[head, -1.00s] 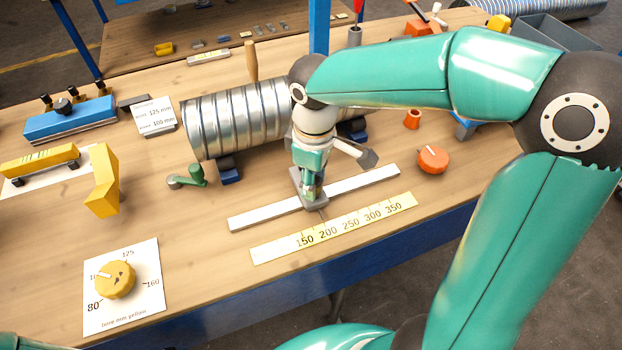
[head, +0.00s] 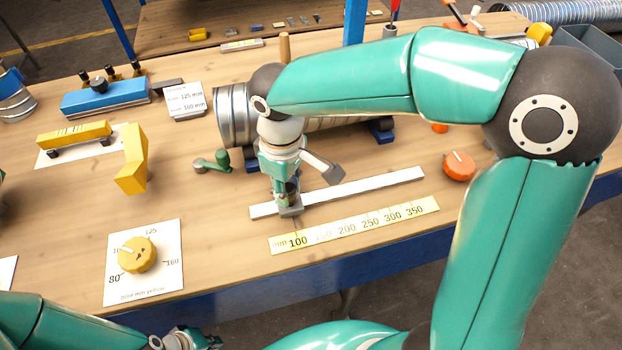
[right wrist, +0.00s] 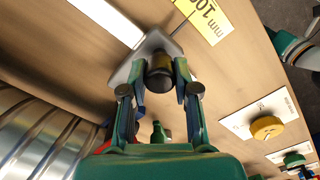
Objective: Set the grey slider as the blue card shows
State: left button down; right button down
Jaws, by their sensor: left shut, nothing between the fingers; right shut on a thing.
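The grey slider (head: 291,208) sits on a white rail (head: 365,190), near its left end. Its pointer is near the 100 mark of the yellow mm scale (head: 355,226). My right gripper (head: 287,196) is shut on the slider's dark knob; the right wrist view shows the fingers on either side of the knob (right wrist: 160,72) above the grey slider plate (right wrist: 148,45). A card (head: 186,101) beside the blue block (head: 105,96) reads 125 mm above and 100 mm below; its other words are too small. My left gripper (head: 200,341) is shut and empty at the bottom edge.
A yellow dial (head: 136,255) on a white sheet lies left of the scale. A ribbed metal duct (head: 233,115) lies behind the rail, partly hidden by my right arm. A green crank (head: 213,162), yellow block (head: 131,160) and orange knob (head: 458,165) stand nearby.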

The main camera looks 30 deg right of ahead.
jog(key=shift+w+a+r, duration=0.15)
jog(key=shift+w, duration=0.05)
jog(key=c, duration=0.9)
grip_release()
jog(key=shift+o, duration=0.2)
jog(key=shift+s, duration=0.1)
notch_tip(320, 180, up, 12)
